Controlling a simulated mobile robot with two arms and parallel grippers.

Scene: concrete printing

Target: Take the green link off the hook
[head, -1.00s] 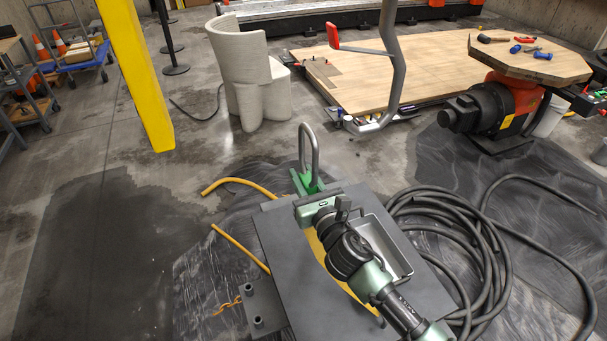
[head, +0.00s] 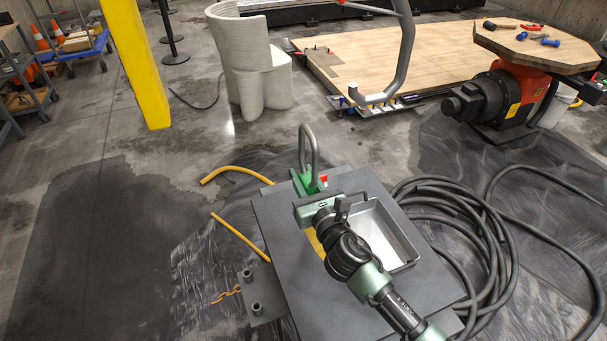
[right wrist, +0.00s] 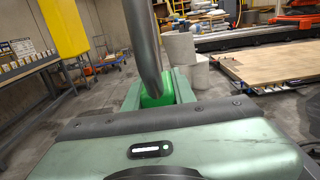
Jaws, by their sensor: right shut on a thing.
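The green link (head: 307,182) shows at the front of my right gripper (head: 309,189), at the foot of the upright grey hook (head: 309,146). My right gripper is shut on the link. In the right wrist view the link (right wrist: 156,91) is a green piece between the two fingers (right wrist: 158,92), and the grey hook (right wrist: 146,40) passes right in front of it. The link and hook look in contact or very close; I cannot tell which. Most of the link is hidden by the gripper and hook. A small red part shows beside the link. My left gripper is not in view.
A dark tabletop (head: 285,240) with a grey metal tray (head: 385,238) lies beneath my right arm. Coiled black hose (head: 465,225) lies to the right. A yellow post (head: 136,65), a pale printed chair (head: 245,60) and a wooden platform (head: 440,60) stand behind.

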